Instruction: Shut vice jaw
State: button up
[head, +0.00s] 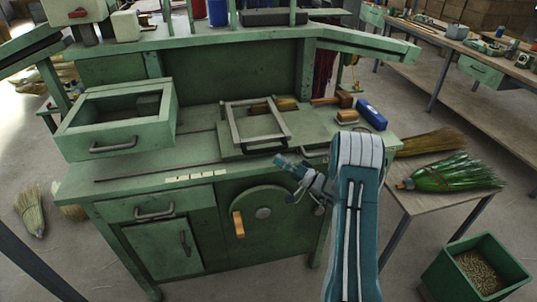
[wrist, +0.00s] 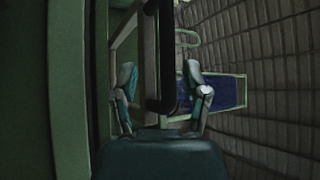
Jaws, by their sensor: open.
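A grey rectangular frame (head: 236,128), which looks like the vice jaw, stands tilted up over the green bench top in the head view. My gripper (head: 287,178) is at the front edge of the bench, just below and to the right of this frame. In the wrist view my gripper (wrist: 159,72) has its two fingers apart. A dark bar (wrist: 160,50) runs between them; I cannot tell whether a finger touches it. It seems to be a handle, but the wrist view is dark. My forearm hides part of the bench's right side.
A green drawer box (head: 115,142) stands on the bench at left. A wooden mallet (head: 335,99) and a blue box (head: 371,115) lie at right. A side table (head: 431,203) holds brooms, with a green bin (head: 475,268) below. A wheel cover (head: 262,212) is on the front.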

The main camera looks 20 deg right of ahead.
jog(key=v, duration=0.6)
jog(key=shift+s+d+f, duration=0.2)
jog(key=shift+s+f, duration=0.05)
jog(key=s+a+r+n+g, duration=0.2)
jog(key=s+a+r+g, duration=0.1)
jog(key=a+r+g, duration=0.3)
jog(key=s+a+r+n+g+h, duration=0.1)
jog(key=s+a+r+g, duration=0.25)
jog(key=a, duration=0.55)
jog(key=s+a+r+n+g, duration=0.25)
jog(key=a+r+g, duration=0.2)
jog(key=a, duration=0.25)
jog(key=s+r+t+h, duration=0.1)
jog(key=s+r+h, duration=0.1)
jog(key=s+h, duration=0.4)
jog(key=s+r+t+h, duration=0.1)
jog(key=s+r+h, duration=0.2)
jog(key=s+h, duration=0.4)
jog(key=s, duration=0.6)
jog(key=shift+a+r+t, duration=0.3)
